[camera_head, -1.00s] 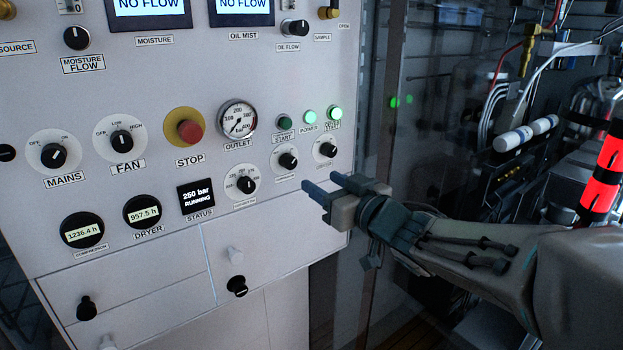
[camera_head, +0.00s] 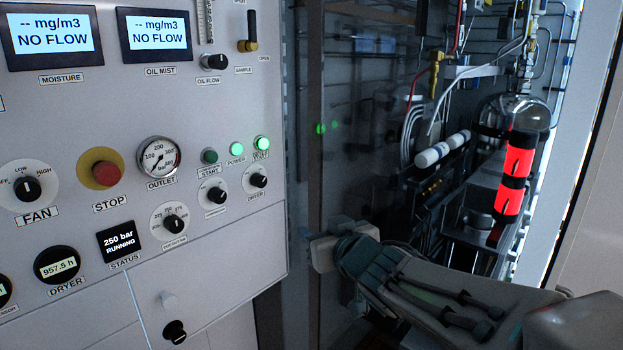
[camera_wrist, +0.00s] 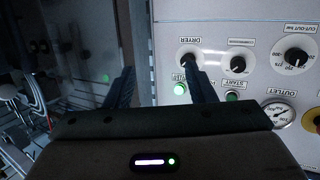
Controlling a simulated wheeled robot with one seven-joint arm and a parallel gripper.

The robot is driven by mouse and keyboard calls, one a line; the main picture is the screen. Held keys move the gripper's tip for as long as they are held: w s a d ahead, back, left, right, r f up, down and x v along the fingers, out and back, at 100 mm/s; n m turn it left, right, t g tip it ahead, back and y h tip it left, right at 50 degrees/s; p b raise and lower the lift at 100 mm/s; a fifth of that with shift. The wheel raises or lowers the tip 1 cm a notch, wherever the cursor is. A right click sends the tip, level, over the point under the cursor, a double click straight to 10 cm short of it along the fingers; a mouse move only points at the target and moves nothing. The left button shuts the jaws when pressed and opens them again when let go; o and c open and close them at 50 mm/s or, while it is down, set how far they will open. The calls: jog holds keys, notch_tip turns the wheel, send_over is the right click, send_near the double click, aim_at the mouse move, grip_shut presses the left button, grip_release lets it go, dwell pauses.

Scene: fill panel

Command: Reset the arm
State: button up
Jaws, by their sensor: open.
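My gripper (camera_head: 318,240) is at the right of the control panel in the head view, by the panel's lower right edge, with the arm reaching in from the lower right. In the wrist view its two dark blue fingers (camera_wrist: 160,88) stand apart with nothing between them. The fingertips are hard to make out in the head view. The white panel (camera_head: 235,235) carries the dryer knob (camera_head: 258,180), which shows beyond the right finger in the wrist view (camera_wrist: 188,60). I see no contact between the gripper and the panel.
A red stop button (camera_head: 106,173) and a gauge (camera_head: 159,157) sit on the panel. The status display (camera_head: 121,241) reads 250 bar, running.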

jog(key=s+d+f+m+g+h, duration=0.2)
jog(key=s+d+f+h, duration=0.15)
jog(key=d, duration=0.25)
jog(key=s+d+f+m+g+h, duration=0.2)
jog(key=s+d+f+h, duration=0.15)
jog(key=d, duration=0.25)
jog(key=s+d+f+g, duration=0.1)
jog(key=s+f+g, duration=0.2)
jog(key=s, duration=0.4)
jog(key=s+d+f+m+g, duration=0.1)
jog(key=s+f+g, duration=0.2)
jog(key=s, duration=0.4)
jog(key=shift+d+f+m+g, duration=0.15)
jog(key=shift+f+m+g, duration=0.2)
jog(key=shift+f, duration=0.55)
grip_shut()
